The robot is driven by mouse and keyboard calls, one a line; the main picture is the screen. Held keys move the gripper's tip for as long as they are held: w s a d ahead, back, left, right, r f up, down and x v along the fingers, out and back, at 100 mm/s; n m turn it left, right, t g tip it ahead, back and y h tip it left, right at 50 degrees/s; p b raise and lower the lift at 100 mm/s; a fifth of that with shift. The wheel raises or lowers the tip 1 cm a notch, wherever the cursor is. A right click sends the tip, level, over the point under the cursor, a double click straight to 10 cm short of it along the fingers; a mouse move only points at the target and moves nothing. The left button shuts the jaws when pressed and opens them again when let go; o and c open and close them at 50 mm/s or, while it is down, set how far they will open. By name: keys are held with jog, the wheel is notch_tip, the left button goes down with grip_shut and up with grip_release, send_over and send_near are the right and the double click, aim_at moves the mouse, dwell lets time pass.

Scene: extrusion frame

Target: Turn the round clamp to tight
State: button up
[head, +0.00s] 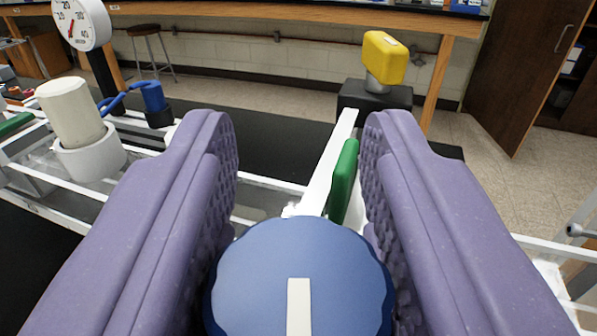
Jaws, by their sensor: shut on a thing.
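The round clamp (260,275) is a blue knob with a scalloped edge and a white pointer mark (299,306) on its face. The mark lies near the bottom middle of the knob and runs up and down in the picture. My gripper (300,235) has two purple, textured fingers, one at each side of the knob. It is shut on the knob. The lower edge of the knob is cut off by the frame, and its sides are partly hidden by the fingers.
Beyond the knob are a white bar (328,165) and a green handle (343,182). A yellow block (384,57) stands on a black base behind. At left are a cream cylinder (71,113), a blue fitting (153,98) and a dial gauge (76,24). White rails cross the frame.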

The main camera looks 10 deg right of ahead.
jog(key=m+g+h, duration=0.1)
jog(key=m+h, duration=0.1)
jog(key=h, duration=0.1)
jog(key=m+g+h+b, duration=0.1)
jog(key=m+h, duration=0.1)
jog(key=h, duration=0.1)
jog(key=shift+s+d, duration=0.1)
jog(key=shift+d, duration=0.1)
jog(key=shift+s+d+r+m+g+h+p, duration=0.15)
jog(key=shift+m+g+h+p, duration=0.35)
jog(key=shift+m+g+h, duration=0.5)
jog(key=shift+s+d+f+m+g+h+p, duration=0.1)
jog(key=shift+m+g+h+p, duration=0.45)
jog(key=shift+m+g+h, duration=0.45)
jog(key=shift+s+d+r+m+g+h+p, duration=0.15)
jog(key=shift+m+g+h+p, duration=0.35)
jog(key=shift+m+g+h, duration=0.45)
jog(key=shift+f+g+h, duration=0.15)
jog(key=shift+g+h, duration=0.1)
jog(key=shift+g, duration=0.2)
jog(key=o, duration=1)
jog(key=shift+c, duration=0.2)
jog(key=p+v, duration=0.1)
jog(key=v, duration=0.6)
jog(key=shift+a+p, duration=0.3)
jog(key=shift+p, duration=0.05)
jog(key=shift+s, duration=0.1)
